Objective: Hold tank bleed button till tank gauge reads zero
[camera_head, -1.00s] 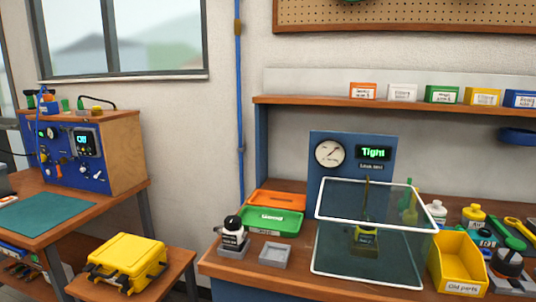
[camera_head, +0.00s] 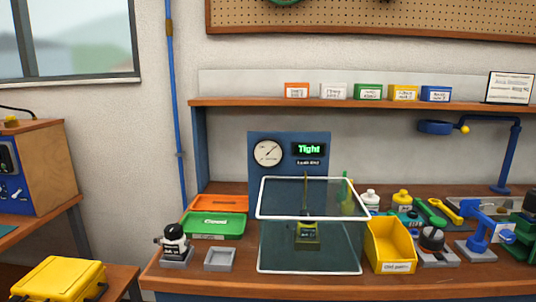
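A blue panel (camera_head: 290,147) stands on the bench behind a clear, white-edged tank (camera_head: 312,246). A round white gauge (camera_head: 267,153) is on the panel; its dark needle slants, but its number is too small to read. A display (camera_head: 309,149) beside it shows "Tight" in green. A dark yellowish block (camera_head: 307,235) is seen through the tank wall, with a thin upright rod above it. I cannot make out a bleed button. Neither of my grippers is in view.
A black-and-white device (camera_head: 174,241) sits on a grey stand at the bench's left, beside an empty grey tray (camera_head: 220,259). A green tray (camera_head: 214,225), a yellow bin (camera_head: 390,246) and several tools flank the tank. A yellow case (camera_head: 58,279) is at lower left.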

